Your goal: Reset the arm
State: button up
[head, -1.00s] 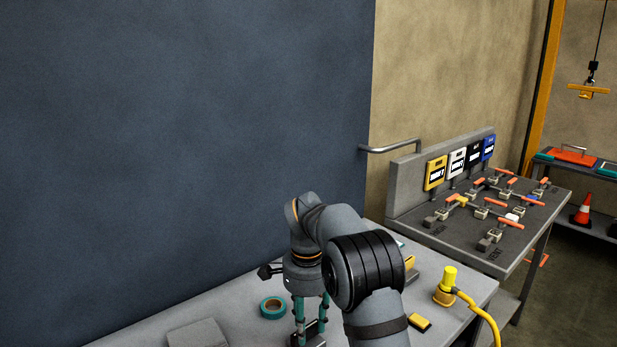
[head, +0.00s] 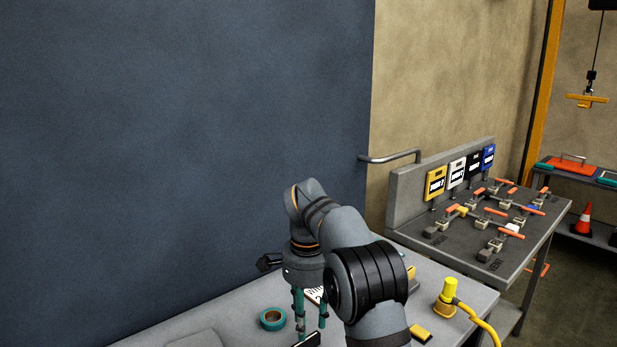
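My gripper (head: 311,330) points straight down over the grey bench (head: 236,312), in front of the blue wall panel. Its two teal fingers stand apart with a gap between them, and I see nothing gripped. A dark object (head: 309,341) lies at the picture's bottom edge just below the fingertips, partly cut off. I cannot tell whether the fingers touch it. A white lettered piece (head: 314,295) shows behind the fingers, partly hidden by my arm.
A teal tape roll (head: 272,319) lies left of the gripper. A yellow connector with cable (head: 447,292) and a yellow-black block (head: 420,333) are to the right of my arm. A sloped panel with orange-handled levers and coloured tags (head: 470,225) stands farther right.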

aim_at(308, 341)
notch_tip(308, 341, down, 7)
jog(key=shift+s+f, duration=0.1)
jog(key=shift+n+p, duration=0.3)
jog(key=shift+n, duration=1)
jog(key=shift+d, duration=0.1)
